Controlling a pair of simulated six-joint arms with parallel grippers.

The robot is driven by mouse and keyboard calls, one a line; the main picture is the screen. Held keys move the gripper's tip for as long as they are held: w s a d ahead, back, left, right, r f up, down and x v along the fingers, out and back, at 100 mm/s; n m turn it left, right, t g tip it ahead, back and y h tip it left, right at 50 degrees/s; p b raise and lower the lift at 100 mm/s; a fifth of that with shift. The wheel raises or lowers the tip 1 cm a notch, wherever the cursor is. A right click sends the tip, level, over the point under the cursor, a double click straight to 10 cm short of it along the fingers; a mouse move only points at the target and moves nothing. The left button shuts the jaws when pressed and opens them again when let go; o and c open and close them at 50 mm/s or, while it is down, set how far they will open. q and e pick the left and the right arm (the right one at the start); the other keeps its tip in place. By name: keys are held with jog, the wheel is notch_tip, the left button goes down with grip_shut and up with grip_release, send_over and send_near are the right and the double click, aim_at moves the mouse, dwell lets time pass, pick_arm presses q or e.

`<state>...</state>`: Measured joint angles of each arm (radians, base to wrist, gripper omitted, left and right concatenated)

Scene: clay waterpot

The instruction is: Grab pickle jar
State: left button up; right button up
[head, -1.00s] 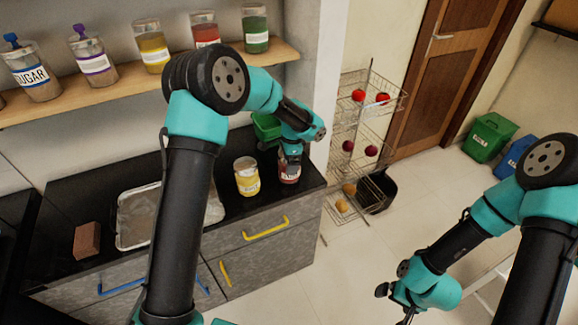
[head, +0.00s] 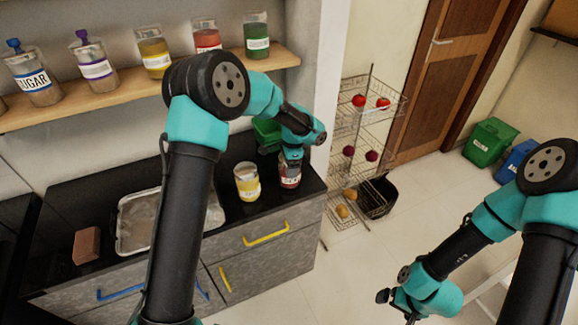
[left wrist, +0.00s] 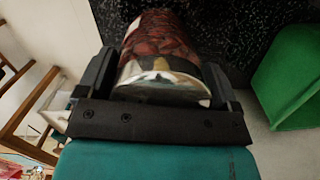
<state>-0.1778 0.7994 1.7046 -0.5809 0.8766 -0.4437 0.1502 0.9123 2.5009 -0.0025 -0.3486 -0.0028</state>
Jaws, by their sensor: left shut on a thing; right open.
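A jar with dark red contents and a pale label (head: 289,180) stands on the black counter at its right end. A yellow jar (head: 247,183) with a pale label stands just left of it. I cannot read either label, so I cannot tell which is called the pickle jar. My left gripper (head: 291,156) is shut on the red jar from above. In the left wrist view the red jar (left wrist: 163,50) sits between the two fingers, its silvery end towards the camera. My right gripper (head: 397,307) is open and empty, low at the right, away from the counter.
A green container (head: 266,130) stands behind the red jar; it is close by in the left wrist view (left wrist: 290,75). A metal sink (head: 137,222) and a brick (head: 87,245) lie left. A shelf (head: 120,92) of jars hangs above. A wire rack (head: 360,135) stands right.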

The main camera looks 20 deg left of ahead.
pick_arm(q)
notch_tip(320, 180, up, 3)
jog(key=shift+r, duration=0.2)
jog(key=s+d, duration=0.2)
jog(key=s, duration=0.5)
jog(key=s+d+r, duration=0.1)
jog(key=s+d, duration=0.1)
jog(key=s, duration=0.6)
jog(key=shift+s+d+r, duration=0.15)
jog(key=shift+d, duration=0.1)
